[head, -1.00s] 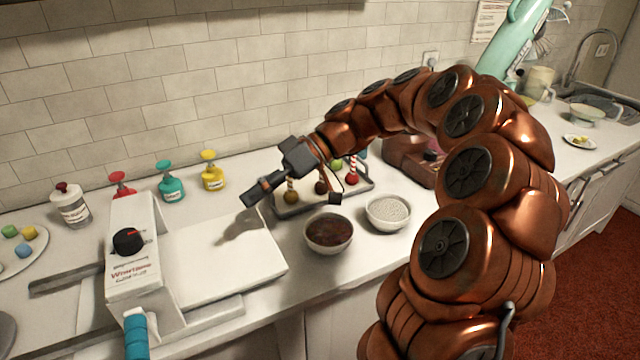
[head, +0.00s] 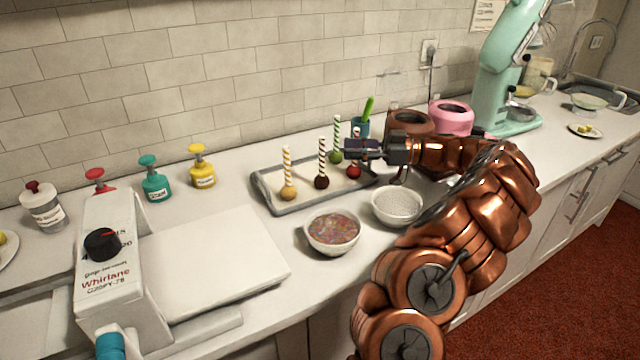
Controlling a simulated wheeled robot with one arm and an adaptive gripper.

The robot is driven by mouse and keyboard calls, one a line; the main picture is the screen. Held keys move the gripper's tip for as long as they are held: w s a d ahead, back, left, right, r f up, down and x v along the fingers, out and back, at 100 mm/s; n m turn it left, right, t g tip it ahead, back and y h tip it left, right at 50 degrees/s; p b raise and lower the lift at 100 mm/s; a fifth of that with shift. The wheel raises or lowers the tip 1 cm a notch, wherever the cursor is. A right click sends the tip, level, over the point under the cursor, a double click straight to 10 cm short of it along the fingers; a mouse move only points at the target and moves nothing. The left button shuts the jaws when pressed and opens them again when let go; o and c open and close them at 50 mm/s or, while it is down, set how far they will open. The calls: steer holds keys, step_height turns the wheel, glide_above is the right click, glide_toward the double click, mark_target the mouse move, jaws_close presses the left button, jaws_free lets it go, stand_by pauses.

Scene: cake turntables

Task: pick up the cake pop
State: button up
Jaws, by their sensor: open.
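Several cake pops with striped sticks stand in a grey-rimmed tray (head: 290,209) on the counter. There is a yellow one (head: 288,192) at the left, a dark brown one (head: 321,181), a green one (head: 336,156) behind, and a red one (head: 353,171) at the right. My gripper (head: 372,160) is open at the tray's right end, beside and partly in front of the red cake pop's stick. The stick is largely hidden by a finger. I cannot tell whether they touch. I see nothing held between the fingers.
A bowl of coloured sprinkles (head: 333,233) and a bowl of pale grains (head: 397,206) stand in front of the tray. A white Whirlane machine (head: 110,255) is at the left. Brown (head: 410,122) and pink (head: 452,118) pots and a mint mixer (head: 497,85) stand behind my arm.

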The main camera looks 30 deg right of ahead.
mark_target(322, 163)
steer(key=shift+r+p+x, duration=0.2)
steer(key=shift+p+x, duration=0.2)
steer(key=shift+x, duration=0.9)
steer(key=shift+r+p+x, duration=0.15)
steer(key=shift+p+x, duration=0.25)
steer(key=shift+x, duration=0.9)
steer(key=shift+r+p+x, duration=0.2)
steer(key=shift+p+x, duration=0.2)
steer(key=shift+x, duration=0.9)
steer(key=shift+s+a, duration=0.15)
steer(key=shift+s, duration=0.05)
jaws_close()
